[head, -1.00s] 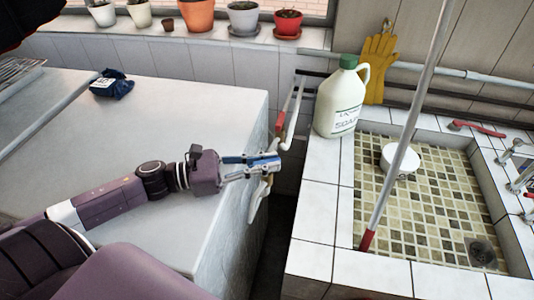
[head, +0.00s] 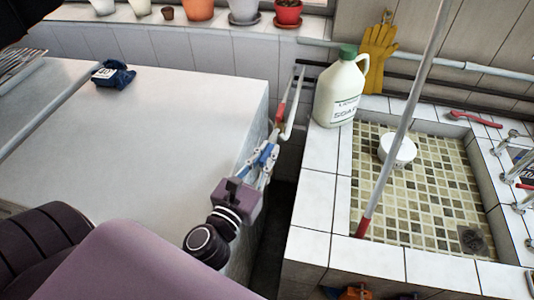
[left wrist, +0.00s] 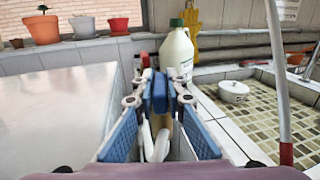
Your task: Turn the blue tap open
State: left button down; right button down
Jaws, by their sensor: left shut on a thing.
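The blue tap (left wrist: 160,92) shows in the left wrist view as a blue handle between my fingertips. White pipes (left wrist: 155,140) hang below it. My left gripper (head: 268,154) is shut on the blue tap, beside the right side of the white counter. In the left wrist view its blue-padded fingers (left wrist: 159,103) sit on both sides of the handle. In the head view the fingers hide most of the blue tap. A red tap handle (head: 281,112) is just beyond it on the same pipework. My right gripper is not in view.
The white counter (head: 150,120) is close on the left. A soap jug (head: 336,98) stands on the rim of the tiled sink (head: 312,187). A grey pole (head: 405,125) leans in the sink. A narrow dark gap lies between counter and sink.

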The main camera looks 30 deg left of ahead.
pick_arm(q)
jog(key=shift+n+y+b, duration=0.5)
jog(key=shift+n+y, duration=0.6)
jog(key=shift+y, duration=0.6)
jog(key=shift+g, duration=0.3)
jog(key=shift+n+y, duration=0.3)
jog(key=shift+y, duration=0.2)
jog(key=c, duration=2)
grip_release()
jog(key=shift+o, duration=0.2)
jog(key=v, duration=1.2)
